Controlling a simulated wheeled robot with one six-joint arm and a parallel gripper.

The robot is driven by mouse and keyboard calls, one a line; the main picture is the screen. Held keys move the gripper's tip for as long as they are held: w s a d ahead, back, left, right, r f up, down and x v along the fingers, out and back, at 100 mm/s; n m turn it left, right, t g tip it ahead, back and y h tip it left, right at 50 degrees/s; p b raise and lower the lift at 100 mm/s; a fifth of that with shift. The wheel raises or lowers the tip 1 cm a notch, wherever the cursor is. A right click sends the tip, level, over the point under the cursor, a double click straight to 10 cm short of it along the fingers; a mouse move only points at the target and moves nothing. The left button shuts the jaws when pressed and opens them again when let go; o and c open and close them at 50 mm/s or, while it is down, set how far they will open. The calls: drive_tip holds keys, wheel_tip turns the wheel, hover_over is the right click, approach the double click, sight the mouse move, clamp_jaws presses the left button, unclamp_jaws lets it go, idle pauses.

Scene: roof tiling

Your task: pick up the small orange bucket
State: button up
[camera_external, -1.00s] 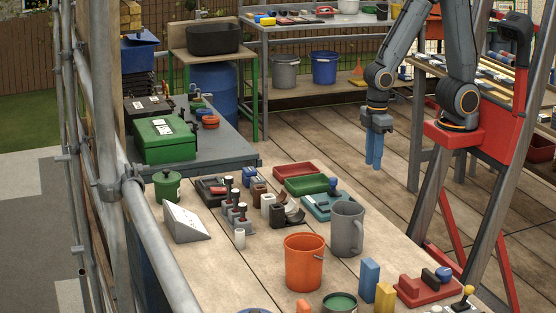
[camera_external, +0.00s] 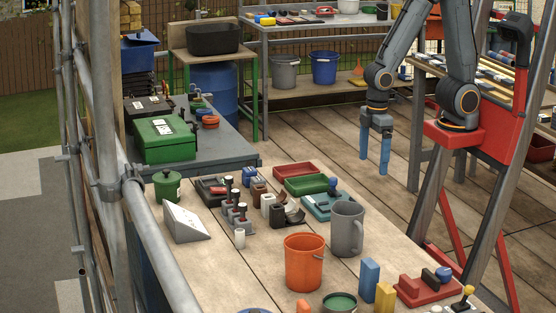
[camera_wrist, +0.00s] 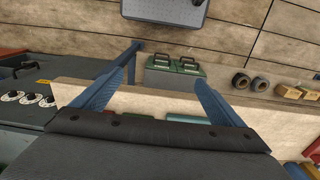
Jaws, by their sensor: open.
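My gripper (camera_external: 375,165) hangs in the air beyond the table's far right side, well above and behind the bucket. Its two blue fingers point down, spread apart, with nothing between them. In the wrist view the open fingers (camera_wrist: 155,95) frame part of a table and the floor. I cannot make out the orange bucket in the wrist view.
A grey mug-like jug (camera_external: 346,230) stands right behind the bucket. Blue and yellow blocks (camera_external: 370,278), a green tin (camera_external: 340,303) and a red tray (camera_external: 428,290) lie near it. A scaffold pole (camera_external: 160,255) crosses at left. Floor below my gripper is clear.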

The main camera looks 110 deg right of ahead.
wheel_tip(320, 180, up, 10)
drive_tip(key=w+a+r+n+t+y, duration=0.1)
drive_tip(key=w+a+n, duration=0.1)
drive_tip(key=w+a, duration=0.7)
drive_tip(key=w+a+r+n+t+y, duration=0.15)
drive_tip(key=w+a, duration=0.35)
drive_tip(key=w, duration=0.7)
drive_tip(key=n+t+y, duration=0.2)
drive_tip(key=n, duration=0.4)
hover_over(311, 234)
wheel_tip(311, 234, down, 3)
drive_tip(key=shift+m, duration=0.25)
wheel_tip(311, 234, down, 5)
drive_tip(key=shift+a+p, duration=0.1)
drive_tip(key=shift+p, duration=0.3)
drive_tip(key=shift+x, duration=1)
drive_tip(key=shift+p+x, duration=1.3)
drive_tip(key=shift+x, duration=1.65)
drive_tip(key=shift+s+a, duration=0.1)
